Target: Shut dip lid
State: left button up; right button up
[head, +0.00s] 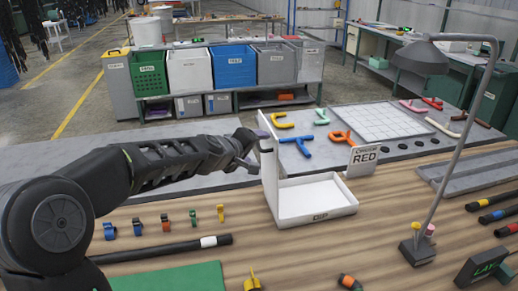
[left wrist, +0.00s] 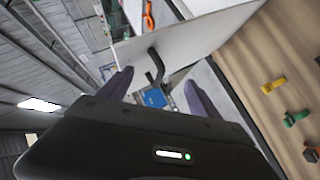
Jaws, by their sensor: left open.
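The white dip box (head: 312,215), marked DIP on its front, stands on the wooden bench. Its lid (head: 269,178) is open and stands upright along the box's left side. My left gripper (head: 254,149) is at the upper part of the lid, on its outer left side. In the left wrist view the white lid panel (left wrist: 195,38) has a bent black handle (left wrist: 155,66). The handle shows between the two purple fingers of my left gripper (left wrist: 159,78), which are open and apart. I cannot tell whether a finger touches it. My right gripper is not in view.
A RED sign (head: 363,160) stands behind the box's right corner. A lamp (head: 425,190) stands to the right. A black hose (head: 165,249), several coloured clips (head: 165,223) and a green mat (head: 170,279) lie at the front left.

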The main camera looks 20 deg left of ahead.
aim_at(258, 147)
pick_arm(q)
jog(key=shift+x, duration=1.85)
jog(key=shift+c, duration=0.2)
